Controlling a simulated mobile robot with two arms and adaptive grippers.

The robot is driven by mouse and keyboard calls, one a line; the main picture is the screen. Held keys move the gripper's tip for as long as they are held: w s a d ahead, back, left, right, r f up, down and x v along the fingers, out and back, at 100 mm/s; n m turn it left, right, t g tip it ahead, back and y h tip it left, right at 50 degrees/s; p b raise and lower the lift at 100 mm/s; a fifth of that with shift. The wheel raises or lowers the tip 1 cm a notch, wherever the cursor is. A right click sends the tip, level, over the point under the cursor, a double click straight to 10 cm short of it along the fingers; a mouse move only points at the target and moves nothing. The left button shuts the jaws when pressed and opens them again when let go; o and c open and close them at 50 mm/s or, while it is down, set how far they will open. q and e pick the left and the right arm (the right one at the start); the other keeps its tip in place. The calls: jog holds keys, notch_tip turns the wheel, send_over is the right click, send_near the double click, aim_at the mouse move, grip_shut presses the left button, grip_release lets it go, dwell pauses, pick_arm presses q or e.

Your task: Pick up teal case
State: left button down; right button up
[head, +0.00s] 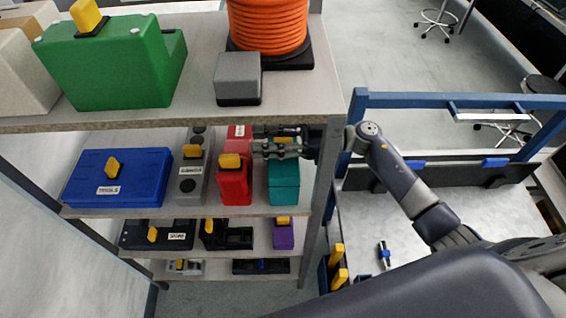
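The teal case (284,187) stands on the second shelf down, at its right end next to the grey post. Its upper part is partly hidden behind my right gripper (258,143). That gripper reaches in from the right, past the post, with its fingers pointing left across the top of the case. The fingertips look apart, and a bit of yellow shows between the fingers. I cannot tell whether the fingers touch the case. The case rests on the shelf. My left gripper is not in view.
A red case (235,186) stands close to the left, then a grey case (190,188) and a blue case (117,178). The upper shelf holds a green case (112,68), a grey box (238,80) and an orange coil (268,25). A blue-framed cart (440,100) stands right.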

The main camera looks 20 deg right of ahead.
grip_shut()
